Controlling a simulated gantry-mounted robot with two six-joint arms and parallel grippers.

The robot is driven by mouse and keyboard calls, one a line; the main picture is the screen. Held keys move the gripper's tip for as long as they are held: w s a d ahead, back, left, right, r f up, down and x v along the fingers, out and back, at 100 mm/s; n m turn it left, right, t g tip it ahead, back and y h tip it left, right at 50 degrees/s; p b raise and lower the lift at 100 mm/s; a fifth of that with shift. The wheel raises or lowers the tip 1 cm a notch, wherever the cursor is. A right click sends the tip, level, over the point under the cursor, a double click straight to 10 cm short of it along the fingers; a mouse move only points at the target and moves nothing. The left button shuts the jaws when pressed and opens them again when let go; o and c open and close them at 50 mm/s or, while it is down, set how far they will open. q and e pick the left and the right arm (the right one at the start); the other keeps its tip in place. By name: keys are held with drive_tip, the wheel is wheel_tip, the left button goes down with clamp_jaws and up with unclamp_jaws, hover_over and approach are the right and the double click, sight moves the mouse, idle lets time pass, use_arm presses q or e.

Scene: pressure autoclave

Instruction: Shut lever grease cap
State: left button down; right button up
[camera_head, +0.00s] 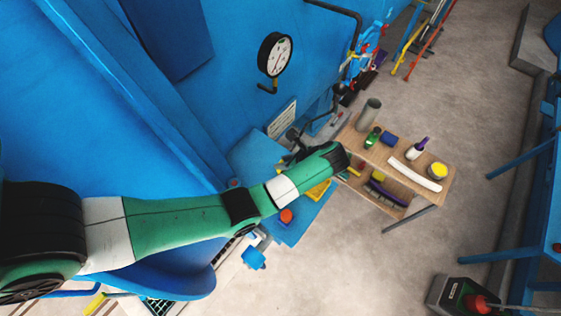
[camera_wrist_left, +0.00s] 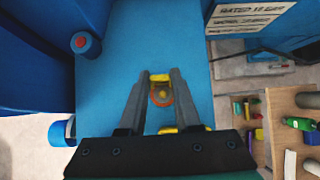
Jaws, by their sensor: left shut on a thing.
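My left gripper (camera_wrist_left: 160,75) is in the middle of the left wrist view, its two fingers reaching onto a blue surface. It is shut on a small yellow piece, which looks like the lever (camera_wrist_left: 160,78) of the grease cap. An orange-red round part (camera_wrist_left: 161,97), apparently the grease cap, shows between the fingers just below the yellow piece. More yellow shows under the gripper body, mostly hidden. In the head view my left arm reaches to the blue platform and its wrist hides most of this spot. My right gripper is in neither view.
A wooden shelf cart (camera_head: 437,197) with bottles and tools stands right of the platform. A blue wall with a pressure gauge (camera_head: 275,55) rises behind. A red knob (camera_head: 286,216) is close to my arm. A blue-and-red capped post (camera_wrist_left: 85,44) stands left of the gripper.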

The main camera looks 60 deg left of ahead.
use_arm(q)
drive_tip(key=shift+w+d+f+g+y+b, duration=0.25)
drive_tip(key=shift+d+g+y+b, duration=0.2)
drive_tip(key=shift+y+b, duration=0.5)
drive_tip(key=shift+w+d+f+g+y+b, duration=0.3)
drive_tip(key=shift+d+y+b, duration=0.25)
drive_tip(key=shift+y+b, duration=0.35)
drive_tip(key=shift+r, duration=0.15)
drive_tip(key=c, duration=0.6)
unclamp_jaws()
drive_tip(key=shift+r, duration=0.1)
